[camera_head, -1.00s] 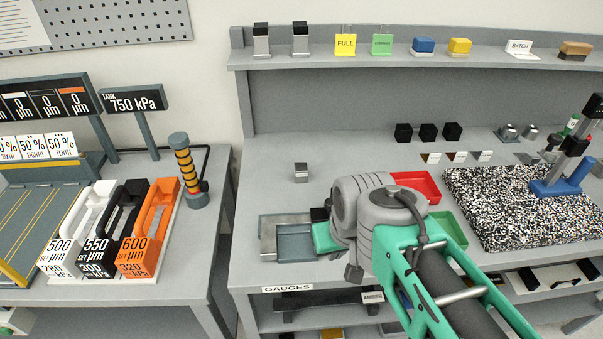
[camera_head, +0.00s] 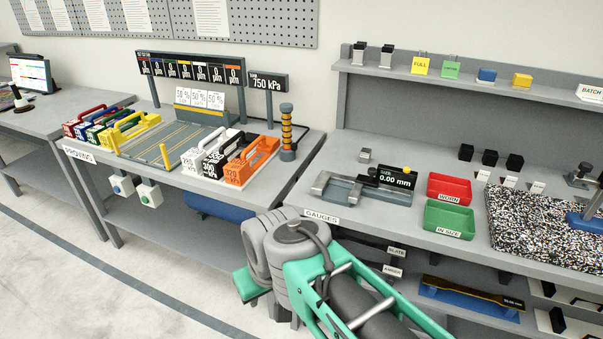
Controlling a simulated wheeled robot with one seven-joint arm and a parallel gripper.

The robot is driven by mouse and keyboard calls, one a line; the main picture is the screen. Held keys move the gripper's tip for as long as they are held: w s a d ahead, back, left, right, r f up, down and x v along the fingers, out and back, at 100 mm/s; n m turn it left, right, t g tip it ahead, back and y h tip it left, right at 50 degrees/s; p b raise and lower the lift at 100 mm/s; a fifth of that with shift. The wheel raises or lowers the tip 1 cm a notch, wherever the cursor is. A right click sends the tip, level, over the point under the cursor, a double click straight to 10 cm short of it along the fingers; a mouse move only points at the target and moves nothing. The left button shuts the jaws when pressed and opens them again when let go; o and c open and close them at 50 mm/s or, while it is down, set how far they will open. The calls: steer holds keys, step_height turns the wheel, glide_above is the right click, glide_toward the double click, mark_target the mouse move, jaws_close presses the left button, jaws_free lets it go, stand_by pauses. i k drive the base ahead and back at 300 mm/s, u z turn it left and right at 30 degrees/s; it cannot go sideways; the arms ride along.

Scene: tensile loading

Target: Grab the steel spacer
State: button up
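A small steel-grey block (camera_head: 365,155) stands alone near the back left of the gauges bench, and it looks like the steel spacer. Two more steel-coloured blocks with dark tops, a left one (camera_head: 358,54) and a right one (camera_head: 386,56), stand on the upper shelf. My green and grey arm reaches in from the bottom edge, in front of the bench and away from the small block. I cannot make out the fingers of my gripper.
A grey measuring device (camera_head: 340,188) with a 0.00 mm display, a red tray (camera_head: 449,189) and a green tray (camera_head: 449,219) sit near the front. Black cubes (camera_head: 490,158) stand at the back. Left is the proving bench (camera_head: 110,165); open floor (camera_head: 60,285) lies below.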

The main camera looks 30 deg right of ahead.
mark_target(364, 155)
steer(key=u, duration=0.9)
steer(key=i, duration=1.45)
steer(key=z, duration=0.95)
steer(key=i, duration=0.85)
steer(key=z, duration=1.25)
steer(key=i, duration=0.35)
steer(key=z, duration=0.25)
